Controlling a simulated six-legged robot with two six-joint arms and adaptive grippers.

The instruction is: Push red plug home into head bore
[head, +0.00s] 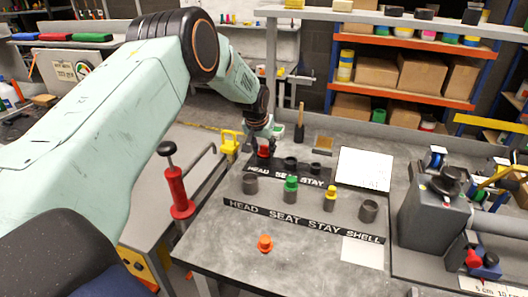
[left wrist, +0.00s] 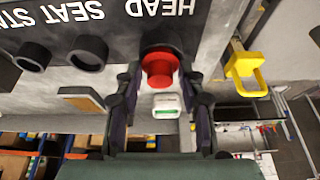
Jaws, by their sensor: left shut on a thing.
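The red plug (head: 263,152) is at the HEAD end of the rear black strip (head: 285,173). It also shows in the left wrist view (left wrist: 160,68), against a dark ring-like bore (left wrist: 158,46) beside the upside-down HEAD lettering. How deep it sits in that bore I cannot tell. My left gripper (head: 264,137) is over it, with its dark fingers (left wrist: 159,92) on both sides, shut on the plug. Dark, empty-looking bores for SEAT (head: 290,163) and STAY (head: 315,168) stand beside it. My right gripper is in neither view.
In front, a labelled strip (head: 300,222) has a dark HEAD cup (head: 250,184), a green piece (head: 291,184), a yellow piece (head: 330,192) and a dark SHELL cup (head: 368,211). An orange piece (head: 265,243) lies nearer. A yellow bracket (left wrist: 246,72) stands close to my left gripper.

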